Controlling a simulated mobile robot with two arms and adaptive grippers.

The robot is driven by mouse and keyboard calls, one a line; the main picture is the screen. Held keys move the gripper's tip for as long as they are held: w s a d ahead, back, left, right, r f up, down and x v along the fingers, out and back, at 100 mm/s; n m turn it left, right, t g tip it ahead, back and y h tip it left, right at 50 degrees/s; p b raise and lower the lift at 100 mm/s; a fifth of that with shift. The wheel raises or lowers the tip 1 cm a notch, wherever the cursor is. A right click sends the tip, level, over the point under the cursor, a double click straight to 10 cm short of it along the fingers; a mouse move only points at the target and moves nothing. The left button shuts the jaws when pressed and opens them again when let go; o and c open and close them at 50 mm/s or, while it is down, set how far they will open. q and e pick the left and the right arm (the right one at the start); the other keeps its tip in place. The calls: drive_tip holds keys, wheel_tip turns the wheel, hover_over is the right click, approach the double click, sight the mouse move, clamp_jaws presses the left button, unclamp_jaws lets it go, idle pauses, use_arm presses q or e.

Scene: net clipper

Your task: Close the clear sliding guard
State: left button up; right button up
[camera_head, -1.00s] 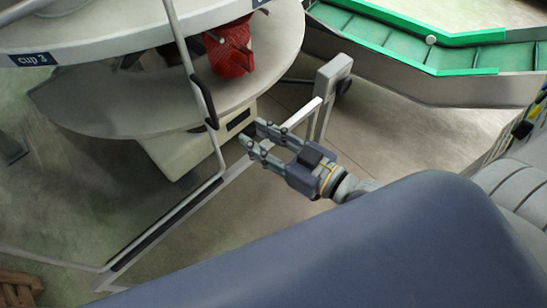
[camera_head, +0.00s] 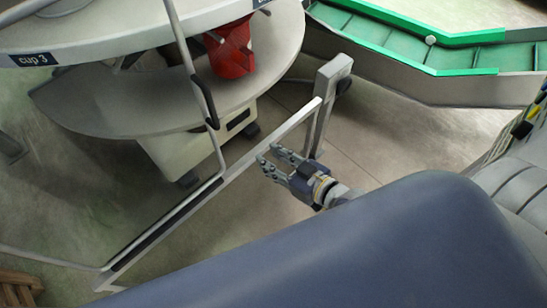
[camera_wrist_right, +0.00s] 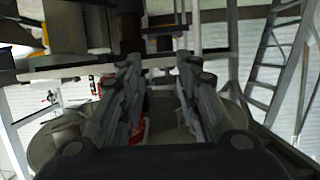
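The clear sliding guard shows as a thin pale metal frame (camera_head: 182,42) with a see-through area, on the left in the head view. A black handle (camera_head: 206,100) is on its upright bar. The frame's lower edge meets a long slanted rail (camera_head: 250,158) that runs up to a grey post (camera_head: 328,88) on the right. My right gripper (camera_head: 267,155) is open and empty, to the right of the handle and apart from it. Its two spread fingers also show in the right wrist view (camera_wrist_right: 160,80). My left gripper is not in view.
A round pale table (camera_head: 110,115) with a red object (camera_head: 232,55) stands behind the guard. A green conveyor (camera_head: 400,45) is at the upper right. A large blue-grey surface (camera_head: 330,245) fills the lower front. Open floor lies right of the post.

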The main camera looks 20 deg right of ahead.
idle(0.4)
drive_tip(key=s+d+f+m+g+h, duration=0.1)
drive_tip(key=s+d+f+g, duration=0.1)
drive_tip(key=f, duration=0.7)
drive_tip(key=s+d+f+g+h, duration=0.1)
drive_tip(key=s+d+f+h, duration=0.15)
drive_tip(key=f, duration=0.65)
drive_tip(key=s+d+f+m+g, duration=0.1)
drive_tip(key=s+d+f+g, duration=0.15)
drive_tip(key=f, duration=0.65)
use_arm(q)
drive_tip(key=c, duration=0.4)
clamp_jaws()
use_arm(e)
drive_tip(key=s+d+f+g+h, duration=0.1)
drive_tip(key=s+f+g, duration=0.2)
drive_tip(key=s+f, duration=0.6)
drive_tip(key=s+f+g+h, duration=0.1)
drive_tip(key=s+f+g, duration=0.2)
drive_tip(key=s+f, duration=0.6)
drive_tip(key=s, duration=0.7)
drive_tip(key=shift+d, duration=0.4)
